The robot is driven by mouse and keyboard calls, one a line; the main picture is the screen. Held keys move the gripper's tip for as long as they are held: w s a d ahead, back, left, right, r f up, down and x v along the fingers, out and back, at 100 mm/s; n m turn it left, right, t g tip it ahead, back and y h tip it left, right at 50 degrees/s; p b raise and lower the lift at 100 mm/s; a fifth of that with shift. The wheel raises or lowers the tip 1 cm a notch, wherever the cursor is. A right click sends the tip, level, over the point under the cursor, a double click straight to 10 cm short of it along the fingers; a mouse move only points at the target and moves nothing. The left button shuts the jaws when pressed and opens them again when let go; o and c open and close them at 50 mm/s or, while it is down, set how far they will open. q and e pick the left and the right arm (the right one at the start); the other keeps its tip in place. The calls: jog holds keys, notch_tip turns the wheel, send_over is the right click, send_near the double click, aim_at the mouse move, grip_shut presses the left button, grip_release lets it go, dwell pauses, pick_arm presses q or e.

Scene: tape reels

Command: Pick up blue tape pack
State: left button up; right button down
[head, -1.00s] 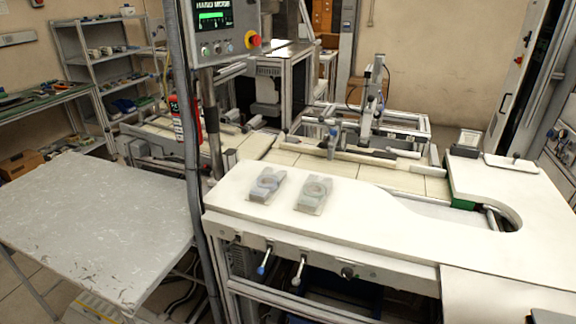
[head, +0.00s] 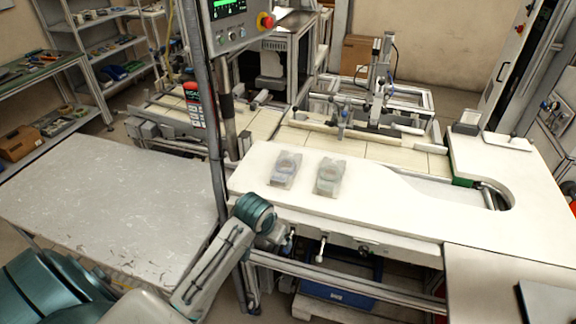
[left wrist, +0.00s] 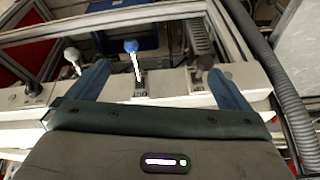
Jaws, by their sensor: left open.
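Two clear tape packs lie flat, side by side, on the white worktop (head: 420,215) in the head view. The left pack (head: 286,169) and the right pack (head: 329,177) both look pale grey, and their tape colour is hard to tell. My left gripper (head: 277,238) is at the worktop's front edge, below and in front of the left pack, touching neither pack. In the left wrist view its two fingers (left wrist: 162,82) are spread and empty, with a blue-knobbed lever (left wrist: 131,46) showing between them. No pack shows in that view. My right gripper is not seen.
Levers (head: 321,246) stick out along the worktop's front rail. A dark post (head: 212,130) with a control panel (head: 232,22) stands left of the packs. A grey table (head: 110,200) is empty at left. The worktop right of the packs is clear.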

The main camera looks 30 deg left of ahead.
pick_arm(q)
jog(key=w+a+r, duration=0.2)
jog(key=w+r, duration=0.1)
jog(key=w, duration=0.4)
jog(key=n, duration=0.2)
send_near(280, 175)
jog(key=p+x, duration=0.2)
jog(key=x, duration=0.2)
jog(key=shift+d+f, duration=0.15)
jog(key=shift+f, duration=0.1)
jog(key=p+x, duration=0.3)
jog(key=x, duration=0.1)
jog(key=shift+w+f, duration=0.35)
jog(key=shift+f, duration=0.25)
jog(key=c, duration=1.1)
jog(key=shift+c, duration=0.2)
jog(key=shift+r, duration=0.1)
